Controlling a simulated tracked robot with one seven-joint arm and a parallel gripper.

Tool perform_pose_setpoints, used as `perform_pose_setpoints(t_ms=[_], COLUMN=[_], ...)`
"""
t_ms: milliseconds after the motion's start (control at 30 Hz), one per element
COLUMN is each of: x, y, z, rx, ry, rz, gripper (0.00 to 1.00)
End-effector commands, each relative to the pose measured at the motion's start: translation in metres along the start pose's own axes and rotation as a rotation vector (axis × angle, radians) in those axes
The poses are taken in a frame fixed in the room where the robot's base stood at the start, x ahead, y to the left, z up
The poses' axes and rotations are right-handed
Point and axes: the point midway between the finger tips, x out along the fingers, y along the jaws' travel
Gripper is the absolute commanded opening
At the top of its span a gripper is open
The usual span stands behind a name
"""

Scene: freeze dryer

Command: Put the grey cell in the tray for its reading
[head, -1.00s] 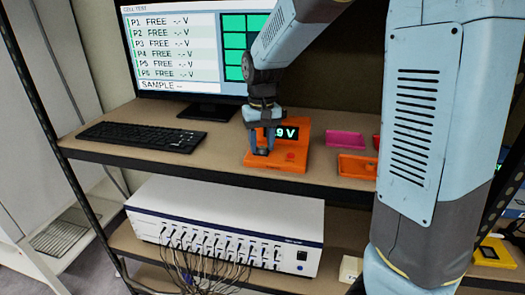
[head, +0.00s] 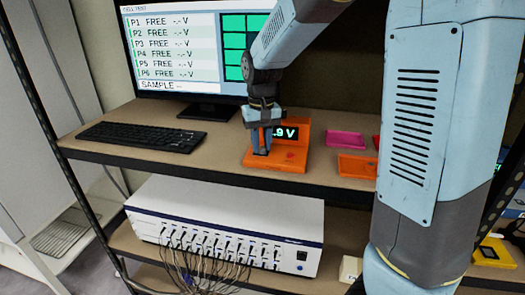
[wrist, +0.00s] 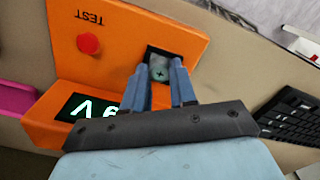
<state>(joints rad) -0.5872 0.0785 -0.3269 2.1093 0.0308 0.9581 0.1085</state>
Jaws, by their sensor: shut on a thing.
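The grey cell (wrist: 159,66), with a plus mark on its end, is in the dark square recess of the orange tester (wrist: 150,30). My gripper (wrist: 158,78) is shut on it, one blue finger on each side. In the head view my gripper (head: 262,150) is low over the left part of the tester (head: 291,155), and the cell is hidden. The lit display (head: 287,132) reads ".9 V", its first digit covered. A pink tray (head: 344,139) and an orange tray (head: 357,166) lie on the shelf to the right; their insides look empty.
A red button (wrist: 89,43) marked TEST is on the tester. A keyboard (head: 142,135) and a monitor (head: 180,55) are to the left. Part of a red tray (head: 376,139) shows beside my arm. A yellow item (head: 492,253) sits lower right. A white instrument (head: 225,225) with cables stands below.

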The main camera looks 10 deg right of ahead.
Motion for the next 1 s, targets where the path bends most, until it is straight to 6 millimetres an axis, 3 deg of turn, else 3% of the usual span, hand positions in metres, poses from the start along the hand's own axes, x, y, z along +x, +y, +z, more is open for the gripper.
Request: perform_pose_setpoints(t_ms=[367, 1000], x=[0.000, -0.020], y=[0.000, 0.000], z=[0.000, 0.000], rx=[0.000, 0.000], ry=[0.000, 0.001], rz=[0.000, -0.001], gripper=[0.09, 0.09])
